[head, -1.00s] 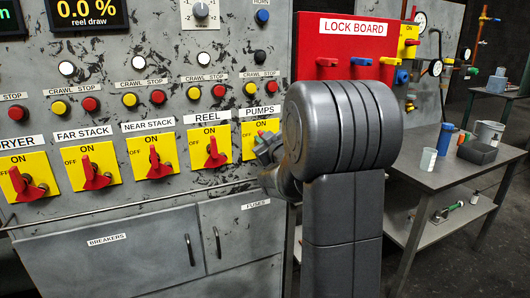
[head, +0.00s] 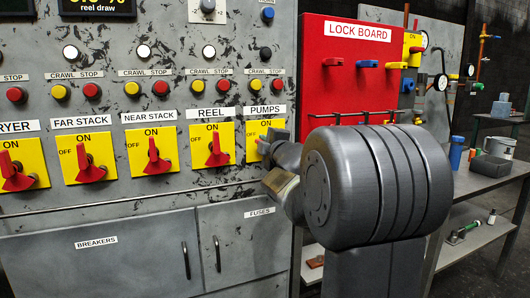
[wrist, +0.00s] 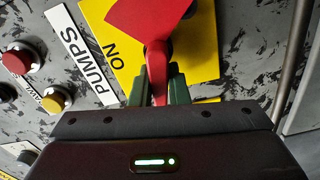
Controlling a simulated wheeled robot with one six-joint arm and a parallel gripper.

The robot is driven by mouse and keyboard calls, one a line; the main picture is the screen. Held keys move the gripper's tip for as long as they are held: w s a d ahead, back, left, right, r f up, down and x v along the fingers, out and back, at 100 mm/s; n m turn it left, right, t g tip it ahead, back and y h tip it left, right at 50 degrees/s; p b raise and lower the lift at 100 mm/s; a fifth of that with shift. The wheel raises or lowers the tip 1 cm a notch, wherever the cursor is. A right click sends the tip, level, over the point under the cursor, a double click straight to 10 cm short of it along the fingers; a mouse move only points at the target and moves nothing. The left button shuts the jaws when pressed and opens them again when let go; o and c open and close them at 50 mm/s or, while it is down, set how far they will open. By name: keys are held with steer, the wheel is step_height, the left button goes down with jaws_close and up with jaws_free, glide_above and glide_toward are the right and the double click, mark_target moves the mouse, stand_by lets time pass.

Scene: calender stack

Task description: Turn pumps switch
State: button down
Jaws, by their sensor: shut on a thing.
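The pumps switch has a yellow plate (head: 252,129) under a "PUMPS" label, at the right end of the switch row in the head view. My gripper and arm cover most of it there. In the wrist view its red handle (wrist: 158,58) stands in front of the yellow plate (wrist: 205,45). The handle's narrow end points toward the bottom of that picture, which is the panel's left, OFF side. My gripper (wrist: 158,93) is shut on this end, one dark green finger on each side. In the head view my gripper (head: 268,142) is at the plate.
The reel switch (head: 213,148) is close on the left, with more switches beyond. Crawl and stop buttons (head: 251,86) sit above. A thin rail (head: 140,200) runs below the switches. The red lock board (head: 330,85) and a metal table (head: 470,180) are at the right.

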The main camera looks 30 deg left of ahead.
steer(key=shift+f+n+b, duration=0.35)
steer(key=shift+n+b, duration=0.4)
steer(key=shift+n, duration=0.35)
steer(key=c, duration=1.4)
jaws_free()
steer(key=shift+s, duration=0.1)
steer(key=p+v, duration=0.2)
steer(key=v, duration=1.1)
steer(key=shift+s+d, duration=0.15)
steer(key=shift+d, duration=0.2)
